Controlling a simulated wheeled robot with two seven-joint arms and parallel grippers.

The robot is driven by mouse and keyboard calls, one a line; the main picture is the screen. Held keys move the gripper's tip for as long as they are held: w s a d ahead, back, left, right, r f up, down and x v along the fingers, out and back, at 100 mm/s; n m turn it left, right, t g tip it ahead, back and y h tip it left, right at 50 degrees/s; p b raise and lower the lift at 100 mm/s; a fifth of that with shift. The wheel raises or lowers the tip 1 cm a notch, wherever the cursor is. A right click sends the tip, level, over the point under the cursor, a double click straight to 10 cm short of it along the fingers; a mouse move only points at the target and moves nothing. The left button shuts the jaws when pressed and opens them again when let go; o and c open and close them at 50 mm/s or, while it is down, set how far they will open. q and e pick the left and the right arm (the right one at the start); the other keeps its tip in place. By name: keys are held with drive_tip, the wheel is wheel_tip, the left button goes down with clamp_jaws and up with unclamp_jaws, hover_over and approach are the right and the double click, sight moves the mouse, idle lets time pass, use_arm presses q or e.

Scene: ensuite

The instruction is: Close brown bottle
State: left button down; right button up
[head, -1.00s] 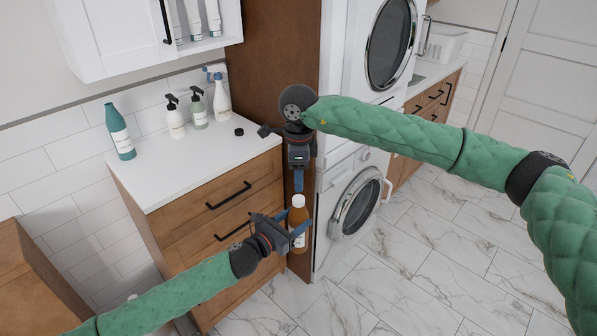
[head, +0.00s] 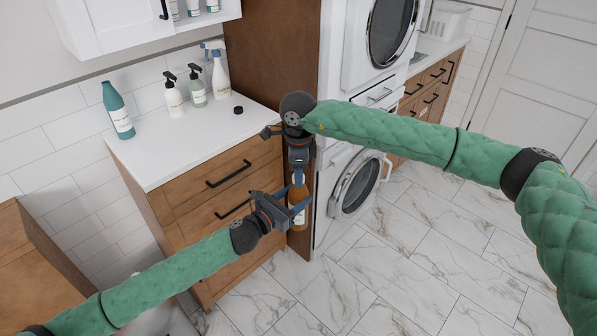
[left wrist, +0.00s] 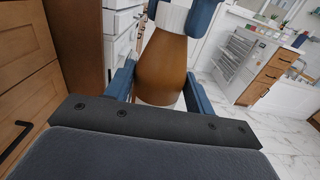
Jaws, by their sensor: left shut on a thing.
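The brown bottle (head: 297,196) has a white label and stands upright in my left gripper (head: 288,212), held in front of the wooden cabinet. The left wrist view shows its brown body (left wrist: 162,68) between the blue fingers, narrowing to a white cap (left wrist: 172,18). My right gripper (head: 298,178) points straight down above the bottle. In the left wrist view, its blue fingers (left wrist: 178,12) are on both sides of the white cap; whether they press on it I cannot tell. In the head view, the right gripper hides the cap.
The white counter (head: 190,145) carries a teal bottle (head: 118,110), two pump bottles (head: 185,92), a spray bottle (head: 220,75) and a small black round piece (head: 238,110). A tall wooden panel and stacked white machines (head: 350,190) stand close behind the grippers. The marble floor at right is clear.

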drive_tip(key=c, duration=0.5)
drive_tip(key=shift+c, duration=0.2)
drive_tip(key=o, duration=1.1)
drive_tip(key=shift+o, duration=0.2)
wheel_tip(320, 180, up, 12)
drive_tip(key=shift+w, duration=0.1)
